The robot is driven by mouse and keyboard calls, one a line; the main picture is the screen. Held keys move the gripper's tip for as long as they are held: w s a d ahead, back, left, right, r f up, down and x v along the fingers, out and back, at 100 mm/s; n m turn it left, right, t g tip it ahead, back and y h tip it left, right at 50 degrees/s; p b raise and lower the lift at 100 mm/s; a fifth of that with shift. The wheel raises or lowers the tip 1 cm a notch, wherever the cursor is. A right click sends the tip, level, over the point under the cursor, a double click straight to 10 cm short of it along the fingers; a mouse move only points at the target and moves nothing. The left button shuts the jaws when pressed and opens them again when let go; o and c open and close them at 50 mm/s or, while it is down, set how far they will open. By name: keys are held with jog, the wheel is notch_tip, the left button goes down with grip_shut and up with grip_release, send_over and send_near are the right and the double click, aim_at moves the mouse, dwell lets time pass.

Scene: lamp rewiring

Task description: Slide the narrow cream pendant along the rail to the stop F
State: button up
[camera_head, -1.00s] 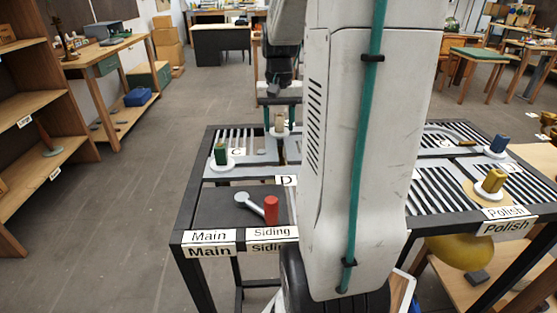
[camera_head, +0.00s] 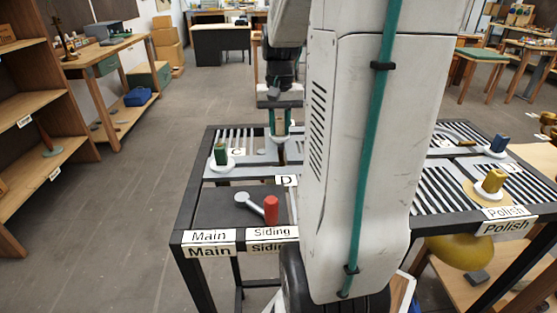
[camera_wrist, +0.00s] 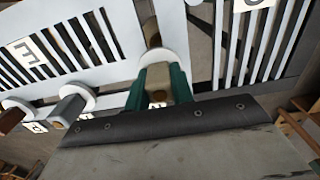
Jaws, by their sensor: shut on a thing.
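My gripper (camera_head: 281,130) is down at the rail table, its green fingers on both sides of the narrow cream pendant's top piece (camera_head: 280,122). In the wrist view, my fingers (camera_wrist: 158,88) are closed around a tan-cream piece (camera_wrist: 157,96) with a white round disc (camera_wrist: 155,56) beside it. The piece stands in a slot of the grey rail plate (camera_head: 250,162). The fingers hide most of it, and what hangs below is hidden. A letter card (camera_wrist: 28,55) in the wrist view may read F or E; I cannot tell which.
A green knob (camera_head: 221,154) stands on the left near card C (camera_head: 237,152). Card D (camera_head: 286,181) is in front. A red-handled lever (camera_head: 271,208) is by the Siding label. Blue (camera_head: 499,143) and yellow (camera_head: 493,180) knobs stand right. My arm hides the table's middle.

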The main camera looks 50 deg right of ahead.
jog(key=s+a, duration=0.8)
jog(key=a, duration=0.1)
dwell(0.5)
jog(key=shift+a, duration=0.1)
jog(key=s+d, duration=1.4)
jog(key=s, duration=0.2)
jog(key=shift+s, duration=0.35)
dwell(0.6)
jog(key=shift+r, duration=0.1)
jog(key=s+d, duration=0.4)
jog(key=shift+s, duration=0.15)
dwell(0.4)
jog(key=shift+d, duration=0.1)
